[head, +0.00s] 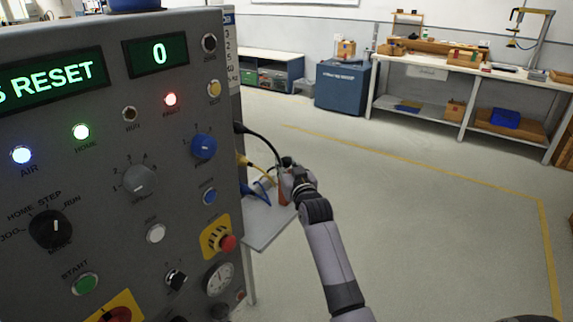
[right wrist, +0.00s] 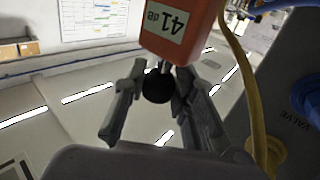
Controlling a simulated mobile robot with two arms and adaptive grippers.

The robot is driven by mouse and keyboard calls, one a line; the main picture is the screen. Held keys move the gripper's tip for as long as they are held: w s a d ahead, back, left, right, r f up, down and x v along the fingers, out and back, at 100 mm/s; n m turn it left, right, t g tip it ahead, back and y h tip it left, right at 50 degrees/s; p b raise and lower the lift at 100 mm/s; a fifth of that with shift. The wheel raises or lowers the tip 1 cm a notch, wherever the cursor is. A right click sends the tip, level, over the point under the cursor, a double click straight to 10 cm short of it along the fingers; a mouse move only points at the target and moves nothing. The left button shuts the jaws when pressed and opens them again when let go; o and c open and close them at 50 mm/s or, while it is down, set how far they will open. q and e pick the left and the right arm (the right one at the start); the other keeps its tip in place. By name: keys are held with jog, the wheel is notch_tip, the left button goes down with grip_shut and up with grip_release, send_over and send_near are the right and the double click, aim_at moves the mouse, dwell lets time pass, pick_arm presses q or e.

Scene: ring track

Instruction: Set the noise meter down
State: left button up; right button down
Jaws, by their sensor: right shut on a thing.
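The noise meter (right wrist: 172,30) is an orange box with a display reading 41 dB, upside down in the right wrist view. A black ball (right wrist: 157,86) sits on a thin stem at its end. My right gripper (right wrist: 163,70) is shut on the meter at this end, with a finger on each side of the stem. In the head view my right gripper (head: 290,170) is beside the right side of the control cabinet, and a bit of the orange meter (head: 283,192) shows below it. The meter hangs over or near a grey side shelf (head: 268,228); contact cannot be told. My left gripper is not in view.
The grey control cabinet (head: 110,200) with knobs and lamps fills the left. Black, yellow (right wrist: 232,70) and blue cables run close by the meter. A blue cabinet (head: 342,88) and a workbench (head: 440,65) stand far back. The floor to the right is clear.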

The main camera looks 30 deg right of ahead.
jog(key=c, duration=1.3)
grip_release()
jog(key=shift+c, duration=0.2)
jog(key=v, duration=1.2)
jog(key=shift+b, duration=0.45)
jog(key=shift+r, duration=0.1)
